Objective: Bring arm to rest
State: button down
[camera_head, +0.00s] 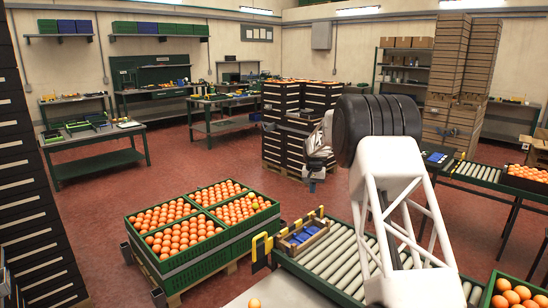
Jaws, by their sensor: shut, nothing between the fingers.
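My arm rises from the lower right of the head view, with a white lattice link and a thick black joint. My gripper (313,184) hangs at the arm's far end, left of the black joint, pointing down in the air. It is small in the view and partly hidden by the wrist, and it is shut and empty. It is above the floor, beyond the roller conveyor (337,262), and appears clear of everything around it.
Green crates of oranges (176,278) stand on a pallet at the lower left. A small crate with blue items (304,236) sits at the conveyor's far end. Stacked dark crates (285,105) stand behind the gripper. Red floor (190,165) is open at left.

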jog(key=s+r, duration=0.7)
jog(key=s, duration=0.5)
jog(key=s+d+r+n+t, duration=0.1)
jog(key=s+r, duration=0.6)
jog(key=s, duration=0.5)
jog(key=s+r, duration=0.7)
jog(key=s, duration=0.5)
jog(key=s+f, duration=0.3)
jog(key=s, duration=1.7)
jog(key=s+f+n+t, duration=0.1)
jog(key=s+f, duration=0.2)
jog(key=s, duration=1.7)
jog(key=shift+s+d+f, duration=0.15)
jog(key=shift+d, duration=0.25)
